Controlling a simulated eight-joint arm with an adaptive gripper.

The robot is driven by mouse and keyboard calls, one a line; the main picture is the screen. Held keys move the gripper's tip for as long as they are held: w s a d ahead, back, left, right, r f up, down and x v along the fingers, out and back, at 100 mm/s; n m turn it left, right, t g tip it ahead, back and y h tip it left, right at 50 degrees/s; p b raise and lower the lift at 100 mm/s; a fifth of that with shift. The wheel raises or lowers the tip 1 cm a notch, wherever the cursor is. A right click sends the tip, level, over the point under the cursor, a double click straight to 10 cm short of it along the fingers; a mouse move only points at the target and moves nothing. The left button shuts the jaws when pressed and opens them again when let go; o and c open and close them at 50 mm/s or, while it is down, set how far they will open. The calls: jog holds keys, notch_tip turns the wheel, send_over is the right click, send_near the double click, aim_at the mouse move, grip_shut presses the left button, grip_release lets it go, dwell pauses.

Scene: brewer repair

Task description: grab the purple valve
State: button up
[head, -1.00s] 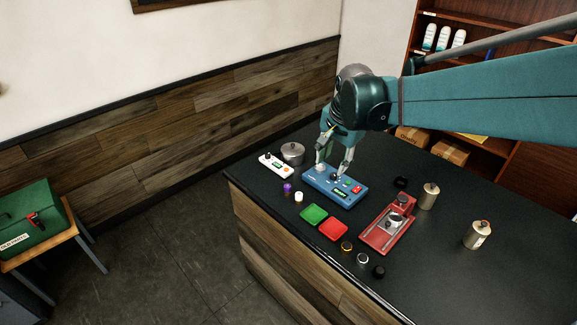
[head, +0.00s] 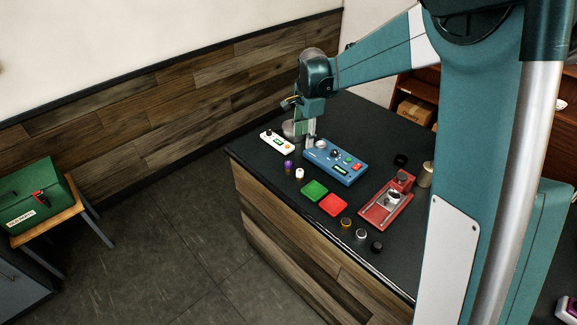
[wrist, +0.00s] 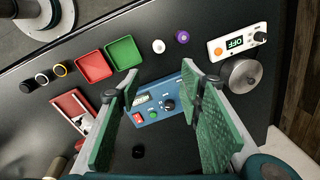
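The purple valve (head: 287,165) is a small purple-topped piece standing on the dark counter, left of a white-topped one (head: 299,174). In the wrist view the purple valve (wrist: 182,37) shows near the top, beyond my fingertips. My gripper (wrist: 162,86) is open and empty, its two green-padded fingers spread wide over the blue control box (wrist: 156,110). In the head view my gripper (head: 310,138) is above the counter near the left end of the blue box (head: 333,163), behind and to the right of the purple valve.
A white control box (head: 277,142) and a round metal pot (wrist: 241,76) stand close by. Green (head: 314,190) and red (head: 332,204) trays, several small knobs and a red device (head: 385,204) are nearer the front. Bare counter surrounds the purple valve.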

aim_at(288, 162)
jog(key=w+a+f+m, duration=0.1)
jog(key=w+a+f, duration=0.1)
jog(key=f, duration=0.1)
jog(key=w+a+f+m+g, duration=0.1)
jog(key=w+a+f, duration=0.1)
jog(key=f, duration=0.2)
jog(key=w+a+f+m+p, duration=0.1)
jog(key=w+a+f, duration=0.1)
jog(key=f, duration=0.2)
jog(key=shift+w+a+f, duration=0.15)
jog(key=shift+w+f, duration=0.05)
jog(key=shift+w, duration=0.1)
jog(key=shift+f+p, duration=0.3)
jog(key=shift+f, duration=1)
jog(key=shift+w+a+f+p, duration=0.1)
jog(key=shift+f+p, duration=0.45)
jog(key=shift+f, duration=2.05)
jog(key=c, duration=1.1)
